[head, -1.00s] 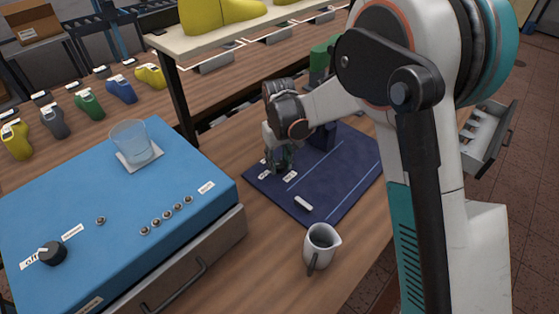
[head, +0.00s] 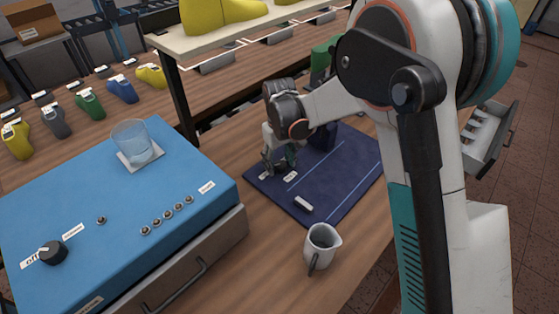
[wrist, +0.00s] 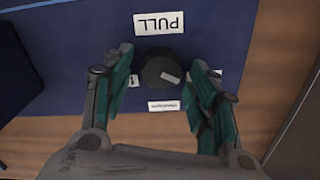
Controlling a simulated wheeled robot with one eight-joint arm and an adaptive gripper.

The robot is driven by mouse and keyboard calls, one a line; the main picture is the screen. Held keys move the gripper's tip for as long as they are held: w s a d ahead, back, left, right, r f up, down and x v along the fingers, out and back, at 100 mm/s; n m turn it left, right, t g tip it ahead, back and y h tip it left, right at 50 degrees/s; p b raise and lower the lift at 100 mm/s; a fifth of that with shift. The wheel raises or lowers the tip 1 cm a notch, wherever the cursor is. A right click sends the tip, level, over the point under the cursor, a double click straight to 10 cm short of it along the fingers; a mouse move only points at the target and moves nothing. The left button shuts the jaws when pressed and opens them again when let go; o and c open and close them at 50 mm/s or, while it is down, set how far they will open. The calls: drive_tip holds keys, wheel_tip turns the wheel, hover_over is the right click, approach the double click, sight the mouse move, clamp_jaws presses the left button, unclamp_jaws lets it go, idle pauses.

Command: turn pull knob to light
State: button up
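The pull knob (wrist: 160,73) is a round black knob with a pale pointer mark, seen in the wrist view. A white PULL label (wrist: 160,23) is at the top of that view, upside down. A smaller label (wrist: 164,106) lies below the knob, and labels at its left and right are partly covered by my fingers. My gripper (wrist: 163,88) is open, with one finger on each side of the knob and a gap to it on both sides. In the head view my gripper (head: 279,163) is over the far-left part of the dark blue panel (head: 335,185) and hides the knob.
A grey pitcher (head: 320,247) stands in front of the panel. A white block (head: 303,204) lies on the panel. At left, a blue box (head: 130,205) carries another black knob (head: 53,252), small switches and a glass (head: 131,142). A shelf (head: 250,32) stands behind.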

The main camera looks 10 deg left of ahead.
sight(279, 163)
drive_tip(key=shift+r, duration=0.1)
wheel_tip(279, 163, up, 12)
idle(0.6)
idle(0.4)
